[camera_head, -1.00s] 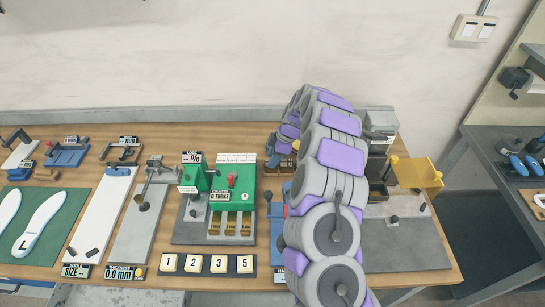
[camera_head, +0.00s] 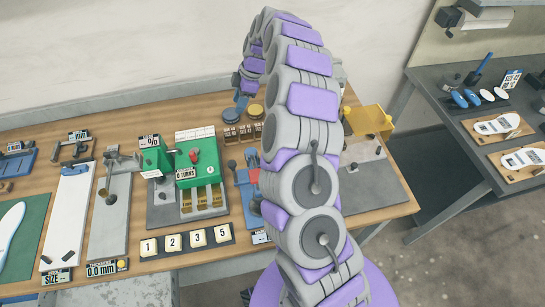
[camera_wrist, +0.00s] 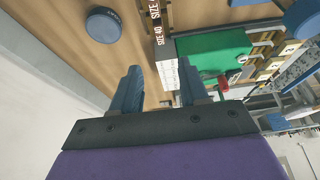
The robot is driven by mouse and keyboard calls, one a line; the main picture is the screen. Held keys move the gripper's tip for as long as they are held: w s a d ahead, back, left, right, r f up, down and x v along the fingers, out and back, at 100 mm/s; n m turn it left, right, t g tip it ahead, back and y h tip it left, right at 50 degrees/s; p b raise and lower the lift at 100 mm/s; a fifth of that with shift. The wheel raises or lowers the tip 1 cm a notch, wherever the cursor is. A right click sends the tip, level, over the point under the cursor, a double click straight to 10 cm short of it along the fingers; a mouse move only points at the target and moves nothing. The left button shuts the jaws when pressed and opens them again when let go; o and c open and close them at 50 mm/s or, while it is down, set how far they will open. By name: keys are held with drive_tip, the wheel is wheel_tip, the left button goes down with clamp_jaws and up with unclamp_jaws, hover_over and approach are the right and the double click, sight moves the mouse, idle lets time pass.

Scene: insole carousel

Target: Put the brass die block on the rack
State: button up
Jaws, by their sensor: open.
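My gripper (camera_wrist: 160,75) is open in the wrist view, with two blue fingers apart and nothing held between them. In the head view my gripper (camera_head: 241,97) hangs over the back of the bench, partly hidden by my arm. Several small brass blocks (camera_head: 202,199) sit in the front slots of a green press; I cannot tell which is the task's die block. A row of brown blocks (camera_head: 242,134) behind the press may be the rack.
The green press (camera_head: 196,160) stands left of my arm. Number tiles (camera_head: 185,240) lie in front of it. A yellow disc (camera_head: 255,111) lies near my gripper, and a yellow guard (camera_head: 370,120) stands to the right. A dark side bench (camera_head: 490,135) is farther right.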

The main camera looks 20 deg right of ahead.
drive_tip(key=s+a+r+m+g, duration=0.1)
drive_tip(key=s+a+r+m, duration=0.15)
drive_tip(key=s+r, duration=0.35)
drive_tip(key=s+a+r+m, duration=0.1)
drive_tip(key=s+a+r, duration=0.25)
drive_tip(key=s, duration=0.45)
drive_tip(key=s+a+r+m+g, duration=0.1)
drive_tip(key=s+a+r+m, duration=0.1)
drive_tip(key=s+a+r, duration=0.35)
drive_tip(key=s+d+f+m+h, duration=0.1)
drive_tip(key=s+d+m, duration=0.1)
drive_tip(key=s, duration=0.7)
drive_tip(key=s+d+f+m+h, duration=0.1)
drive_tip(key=s+m, duration=0.4)
drive_tip(key=s, duration=0.5)
drive_tip(key=s+d+f+m+h, duration=0.1)
drive_tip(key=s+d+m+h, duration=0.1)
drive_tip(key=s, duration=0.7)
drive_tip(key=shift+s+d+m+g, duration=0.35)
drive_tip(key=shift+d+m, duration=0.3)
drive_tip(key=shift+d, duration=0.3)
drive_tip(key=shift+f, duration=0.1)
